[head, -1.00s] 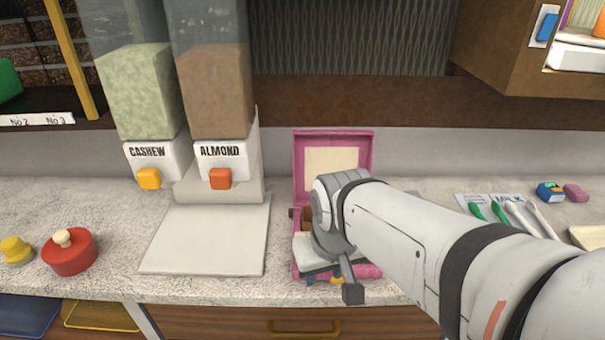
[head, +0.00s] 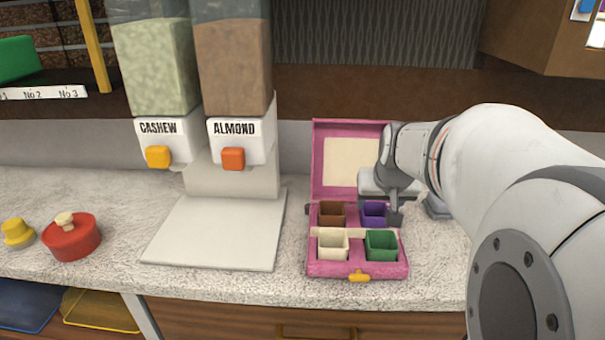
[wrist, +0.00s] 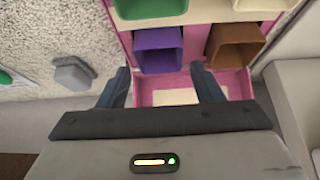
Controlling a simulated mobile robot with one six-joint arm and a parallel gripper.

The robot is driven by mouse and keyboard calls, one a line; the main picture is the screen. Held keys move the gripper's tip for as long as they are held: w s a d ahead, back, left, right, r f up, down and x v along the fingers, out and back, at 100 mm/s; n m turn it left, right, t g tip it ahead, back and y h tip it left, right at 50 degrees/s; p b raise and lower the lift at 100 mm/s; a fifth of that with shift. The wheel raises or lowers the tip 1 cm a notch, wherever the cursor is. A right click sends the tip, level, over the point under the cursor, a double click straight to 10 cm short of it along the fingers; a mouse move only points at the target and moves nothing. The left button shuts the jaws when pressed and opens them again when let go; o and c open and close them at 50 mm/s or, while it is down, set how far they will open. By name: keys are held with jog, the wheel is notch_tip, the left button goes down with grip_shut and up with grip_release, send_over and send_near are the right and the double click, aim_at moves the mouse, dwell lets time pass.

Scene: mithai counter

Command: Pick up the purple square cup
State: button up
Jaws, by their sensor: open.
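The purple square cup (head: 374,213) sits in the back right compartment of the open pink box (head: 314,268). A brown cup (head: 332,215) is to its left, a cream cup (head: 332,244) and a green cup (head: 381,245) are in front. My gripper (head: 394,208) is over the back right of the box, at the purple cup. In the wrist view the purple cup (wrist: 158,49) lies just beyond the fingertips of my open gripper (wrist: 163,72), roughly between their lines. The jaws hold nothing. Whether a finger touches the cup cannot be told.
The box's raised lid (head: 316,165) stands behind the cups. The cashew and almond dispensers and their pale tray (head: 215,235) are to the left. A red lidded pot (head: 71,238) is farther left. A grey object (wrist: 73,73) lies beside the box in the wrist view.

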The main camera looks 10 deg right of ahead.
aim_at(375, 210)
jog(key=x, duration=0.6)
jog(key=shift+w+d+r, duration=0.1)
jog(key=shift+w+r, duration=0.05)
jog(key=shift+c, duration=0.4)
jog(key=c, duration=0.5)
jog(key=shift+c, duration=0.2)
